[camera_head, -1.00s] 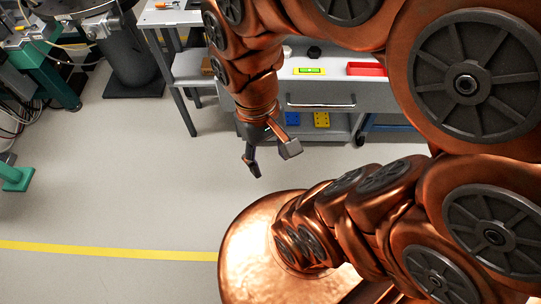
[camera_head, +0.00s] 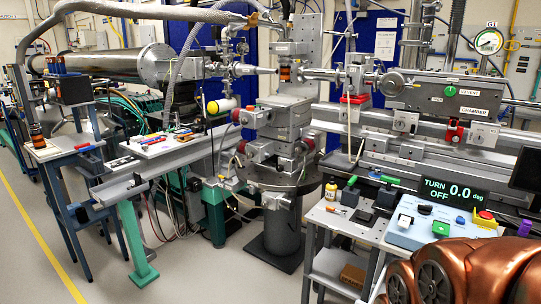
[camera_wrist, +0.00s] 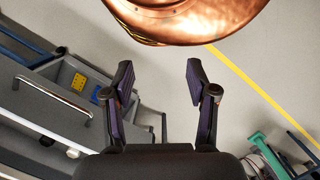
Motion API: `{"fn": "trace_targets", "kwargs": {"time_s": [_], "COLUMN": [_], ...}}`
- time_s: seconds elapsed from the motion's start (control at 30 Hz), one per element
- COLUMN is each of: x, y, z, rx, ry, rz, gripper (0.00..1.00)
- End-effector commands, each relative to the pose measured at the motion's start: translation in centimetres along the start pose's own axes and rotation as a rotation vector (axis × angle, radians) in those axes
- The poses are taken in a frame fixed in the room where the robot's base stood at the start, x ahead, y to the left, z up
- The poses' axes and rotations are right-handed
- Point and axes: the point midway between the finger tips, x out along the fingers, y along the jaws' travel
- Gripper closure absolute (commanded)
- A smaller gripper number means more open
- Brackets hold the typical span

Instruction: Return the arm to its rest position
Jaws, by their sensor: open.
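My gripper (camera_wrist: 158,88) shows in the wrist view with its two dark fingers apart and nothing between them. Below the fingertips is bare grey floor, and my own copper-coloured base fills the top of that view. In the head view only a copper part of my arm (camera_head: 465,272) shows at the bottom right corner. The gripper itself is out of the head view.
A grey drawer cabinet (camera_wrist: 60,97) stands left of the gripper in the wrist view. In the head view, a control box (camera_head: 440,228) reading "TURN OFF 0.0 deg" sits on a bench at right. A sample stage (camera_head: 280,125) stands mid-view. Free floor (camera_head: 35,225) lies at left.

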Motion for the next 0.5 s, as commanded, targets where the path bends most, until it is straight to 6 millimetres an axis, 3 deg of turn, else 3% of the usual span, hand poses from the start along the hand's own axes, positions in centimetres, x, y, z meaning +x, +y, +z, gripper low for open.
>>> {"fn": "trace_targets", "kwargs": {"time_s": [0.03, 0.5], "x": [-1.7, -12.6], "y": [0.0, 0.0], "z": [0.4, 3.1], "rx": [0.000, 0.000], "ry": [0.004, 0.047], "rz": [0.000, -0.001], "gripper": [0.42, 0.42]}}
